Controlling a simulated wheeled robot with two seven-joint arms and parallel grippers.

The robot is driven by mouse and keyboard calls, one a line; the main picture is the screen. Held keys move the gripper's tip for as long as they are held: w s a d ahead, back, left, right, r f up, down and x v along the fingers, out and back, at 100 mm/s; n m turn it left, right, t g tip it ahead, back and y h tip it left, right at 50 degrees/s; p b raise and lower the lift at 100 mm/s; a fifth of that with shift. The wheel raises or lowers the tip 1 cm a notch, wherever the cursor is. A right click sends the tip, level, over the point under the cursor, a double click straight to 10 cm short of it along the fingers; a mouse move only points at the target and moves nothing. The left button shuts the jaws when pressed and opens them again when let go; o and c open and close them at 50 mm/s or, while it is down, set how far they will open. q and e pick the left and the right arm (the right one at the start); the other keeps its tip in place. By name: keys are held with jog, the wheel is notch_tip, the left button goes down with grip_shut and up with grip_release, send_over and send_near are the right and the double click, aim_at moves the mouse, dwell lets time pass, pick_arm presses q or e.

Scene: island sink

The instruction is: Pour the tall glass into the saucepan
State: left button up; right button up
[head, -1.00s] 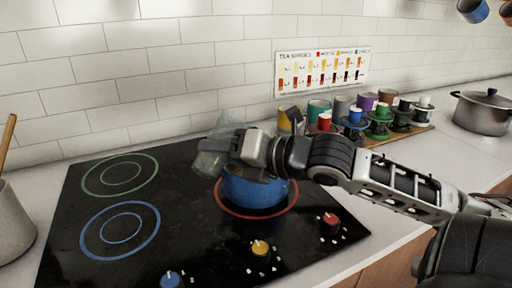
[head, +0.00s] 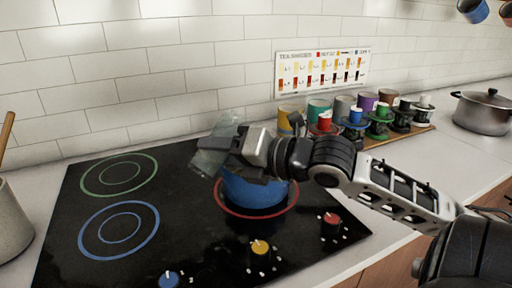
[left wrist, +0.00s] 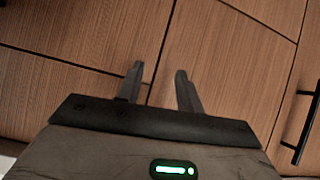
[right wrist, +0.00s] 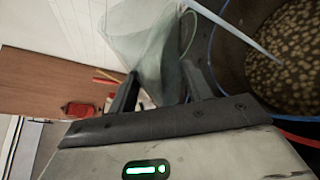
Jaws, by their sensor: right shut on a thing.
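The tall glass (head: 210,160) is clear and greenish. My right gripper (head: 238,150) is shut on it and holds it tilted at the left rim of the blue saucepan (head: 255,192). The saucepan stands on the red-ringed burner; the gripper hides part of its top. In the right wrist view the glass (right wrist: 150,45) is between the fingers, beside the saucepan (right wrist: 221,50). Brown speckled contents (right wrist: 290,50) show inside the saucepan. A pale streak crosses its opening; I cannot tell what it is. My left gripper (left wrist: 160,72) is open and empty before wooden cabinet fronts.
The black cooktop (head: 180,225) has free green and blue rings on the left and knobs at the front. A utensil crock (head: 12,225) stands at the left. Several cups and spools (head: 380,122) stand on a board behind my right arm. A lidded steel pot (head: 482,112) is at the far right.

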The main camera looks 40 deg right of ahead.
pick_arm(q)
jog(key=shift+d+f+b, duration=0.1)
jog(key=shift+f+b, duration=0.05)
jog(key=shift+b, duration=0.25)
pick_arm(e)
jog(key=shift+a+f+m+t+y, duration=0.2)
jog(key=shift+m+t+y, duration=0.15)
jog(key=shift+m, duration=0.55)
pick_arm(q)
jog(key=shift+r, duration=0.2)
pick_arm(e)
jog(key=shift+r+m, duration=0.2)
jog(key=shift+m, duration=0.1)
pick_arm(q)
jog(key=shift+s+p, duration=0.1)
jog(key=shift+p, duration=0.45)
pick_arm(e)
jog(key=shift+r+m+y, duration=0.35)
jog(key=shift+m, duration=0.05)
pick_arm(q)
jog(key=shift+f, duration=0.15)
pick_arm(e)
jog(key=shift+d, duration=0.25)
pick_arm(q)
jog(key=shift+w+r+b, duration=0.2)
jog(key=shift+b, duration=0.15)
pick_arm(e)
jog(key=shift+d+r+m+t, duration=0.25)
jog(key=shift+m, duration=0.25)
